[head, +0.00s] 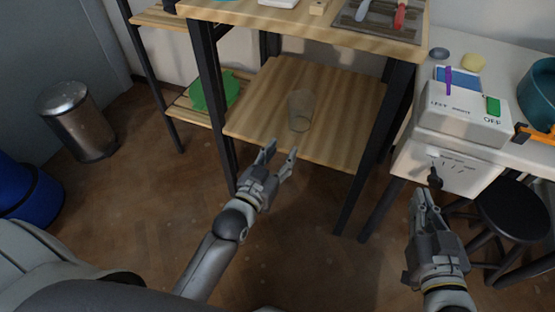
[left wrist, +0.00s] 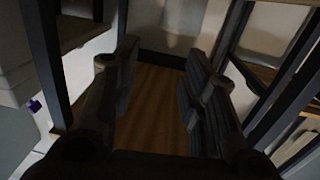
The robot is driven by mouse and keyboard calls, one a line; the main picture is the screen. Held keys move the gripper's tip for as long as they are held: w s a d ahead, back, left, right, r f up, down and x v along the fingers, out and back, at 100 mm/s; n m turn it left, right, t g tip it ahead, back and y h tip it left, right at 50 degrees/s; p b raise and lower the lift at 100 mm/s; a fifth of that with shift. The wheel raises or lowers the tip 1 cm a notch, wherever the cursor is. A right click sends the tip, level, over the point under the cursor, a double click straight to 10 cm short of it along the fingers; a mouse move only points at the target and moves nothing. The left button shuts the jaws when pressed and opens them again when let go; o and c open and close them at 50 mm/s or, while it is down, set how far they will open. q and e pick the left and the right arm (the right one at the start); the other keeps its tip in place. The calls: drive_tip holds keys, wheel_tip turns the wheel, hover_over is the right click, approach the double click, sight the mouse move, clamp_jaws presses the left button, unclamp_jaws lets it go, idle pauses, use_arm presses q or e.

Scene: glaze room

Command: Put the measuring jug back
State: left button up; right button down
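A clear, see-through vessel, which looks like the measuring jug (head: 300,112), stands upright on the lower wooden shelf (head: 258,112) of the table in the head view. Its markings and handle cannot be made out. My left gripper (head: 279,157) is open and empty, in front of the shelf's front edge, apart from the jug and a little nearer to me. In the left wrist view its two fingers (left wrist: 160,95) stand wide apart with nothing between them. My right gripper (head: 423,192) is at the right, below the white box; its fingers look close together, but their gap is unclear.
The table top (head: 320,30) above the shelf holds a tray (head: 378,24) with tools. Dark table legs (head: 212,100) flank the shelf. A slatted rack with a green item (head: 213,92) stands left. A white box (head: 462,112), a teal pot (head: 540,92) and a stool (head: 512,208) are right.

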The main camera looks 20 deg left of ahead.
use_arm(q)
drive_tip(key=s+d+r+m+g+h, duration=0.1)
drive_tip(key=s+d+r, duration=0.1)
drive_tip(key=s+r, duration=0.6)
drive_tip(key=shift+s+d+r, duration=0.3)
drive_tip(key=shift+s+r, duration=0.1)
drive_tip(key=shift+s, duration=0.1)
drive_tip(key=shift+c, duration=0.5)
drive_tip(key=shift+w+d, duration=0.1)
drive_tip(key=shift+d, duration=0.05)
